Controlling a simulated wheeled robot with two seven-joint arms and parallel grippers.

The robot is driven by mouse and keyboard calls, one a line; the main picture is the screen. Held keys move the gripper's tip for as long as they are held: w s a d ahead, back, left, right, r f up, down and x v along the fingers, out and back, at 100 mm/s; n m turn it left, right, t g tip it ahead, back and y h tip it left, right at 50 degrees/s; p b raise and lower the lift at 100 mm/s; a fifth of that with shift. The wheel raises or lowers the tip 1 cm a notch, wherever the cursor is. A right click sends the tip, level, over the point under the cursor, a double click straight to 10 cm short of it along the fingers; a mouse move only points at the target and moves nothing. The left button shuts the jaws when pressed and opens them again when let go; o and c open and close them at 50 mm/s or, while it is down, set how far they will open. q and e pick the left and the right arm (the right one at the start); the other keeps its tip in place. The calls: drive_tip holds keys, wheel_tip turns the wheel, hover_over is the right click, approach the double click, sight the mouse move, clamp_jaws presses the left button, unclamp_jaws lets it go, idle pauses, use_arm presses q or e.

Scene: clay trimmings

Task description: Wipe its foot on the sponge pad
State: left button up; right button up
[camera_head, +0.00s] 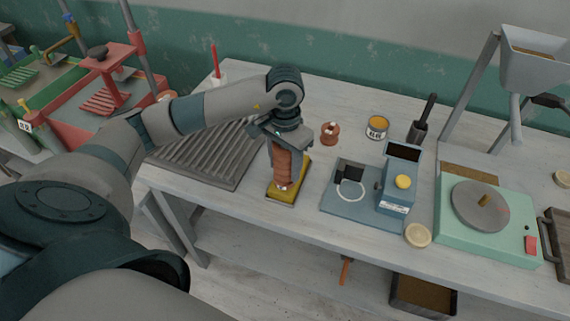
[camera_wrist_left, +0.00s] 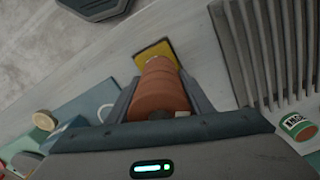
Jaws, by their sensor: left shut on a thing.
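My left gripper (camera_head: 280,142) points down over the table and is shut on a reddish-brown clay piece (camera_head: 282,166). The piece is roughly cylindrical and ringed, and looks about upright. The yellow sponge pad (camera_head: 301,177) lies on the table directly below it, partly hidden by the piece. In the left wrist view, the clay piece (camera_wrist_left: 159,86) sits between the two fingers, and a corner of the pad (camera_wrist_left: 154,52) shows beyond it. I cannot tell whether its foot touches the pad. My right gripper is not in view.
A grey ribbed rack (camera_head: 213,152) lies left of the pad. A small brown pot (camera_head: 330,133) and a labelled tin (camera_head: 377,128) stand behind. Right are a blue device (camera_head: 397,182) on a plate and a green wheel unit (camera_head: 456,222). The table's front edge is close.

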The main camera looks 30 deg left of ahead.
use_arm(q)
drive_tip(key=shift+f+b, duration=0.25)
drive_tip(key=shift+b, duration=0.1)
idle(0.4)
drive_tip(key=shift+w, duration=0.2)
idle(0.3)
drive_tip(key=shift+w+b, duration=0.15)
drive_tip(key=shift+b, duration=0.15)
drive_tip(key=shift+w+a+b, duration=0.3)
drive_tip(key=shift+w+b, duration=0.55)
drive_tip(key=shift+w, duration=0.35)
drive_tip(key=shift+w+a+b, duration=0.3)
drive_tip(key=shift+w+b, duration=0.55)
drive_tip(key=shift+w, duration=0.35)
drive_tip(key=shift+w+a+b, duration=0.3)
drive_tip(key=shift+w+b, duration=0.55)
drive_tip(key=shift+w, duration=0.35)
drive_tip(key=shift+s, duration=0.2)
